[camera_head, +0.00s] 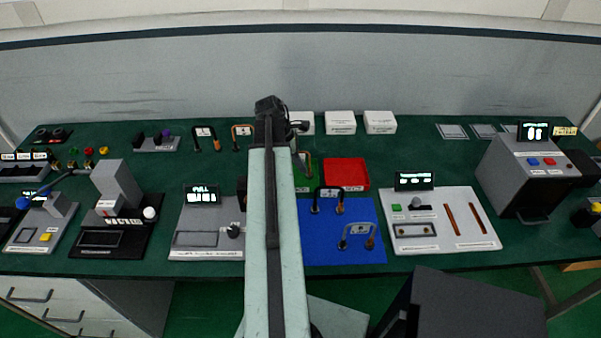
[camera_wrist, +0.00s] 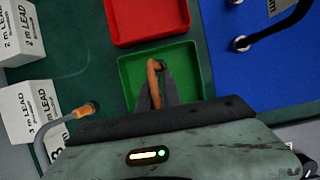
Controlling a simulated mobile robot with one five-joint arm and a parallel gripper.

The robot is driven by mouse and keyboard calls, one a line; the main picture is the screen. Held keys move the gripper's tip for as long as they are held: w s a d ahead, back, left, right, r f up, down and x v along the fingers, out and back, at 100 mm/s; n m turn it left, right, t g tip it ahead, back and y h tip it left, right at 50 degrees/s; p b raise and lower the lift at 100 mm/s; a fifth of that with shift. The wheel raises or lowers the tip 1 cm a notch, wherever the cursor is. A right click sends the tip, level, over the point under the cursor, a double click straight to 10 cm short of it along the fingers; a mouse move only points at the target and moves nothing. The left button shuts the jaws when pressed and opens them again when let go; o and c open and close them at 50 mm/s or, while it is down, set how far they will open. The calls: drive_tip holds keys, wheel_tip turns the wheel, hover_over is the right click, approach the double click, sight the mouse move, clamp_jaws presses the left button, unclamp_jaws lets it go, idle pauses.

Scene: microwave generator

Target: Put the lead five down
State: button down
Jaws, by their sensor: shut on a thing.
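In the wrist view my gripper (camera_wrist: 156,92) is shut on a lead, whose copper-orange part (camera_wrist: 153,78) shows between the fingers. The gripper is over the green tray (camera_wrist: 128,72); I cannot tell whether the lead touches the tray floor. No number is readable on the held lead, and most of it is hidden by the fingers. In the head view the green tray (camera_head: 314,168) shows partly beside my arm, left of the red tray (camera_head: 346,172).
Two leads, one black (camera_head: 328,192) and one grey (camera_head: 358,230), stand on the blue mat (camera_head: 315,250). White lead boxes (camera_head: 341,122) stand behind. A grey lead with a copper end (camera_wrist: 70,115) is near the boxes in the wrist view. Instruments stand on both sides.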

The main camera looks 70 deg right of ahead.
drive_tip(key=c, duration=1.9)
unclamp_jaws()
drive_tip(key=shift+f, duration=0.15)
drive_tip(key=shift+c, duration=0.2)
drive_tip(key=o, duration=0.4)
drive_tip(key=shift+r+p, duration=0.4)
drive_tip(key=p+v, duration=1.1)
drive_tip(key=v, duration=0.1)
drive_tip(key=shift+f, duration=0.2)
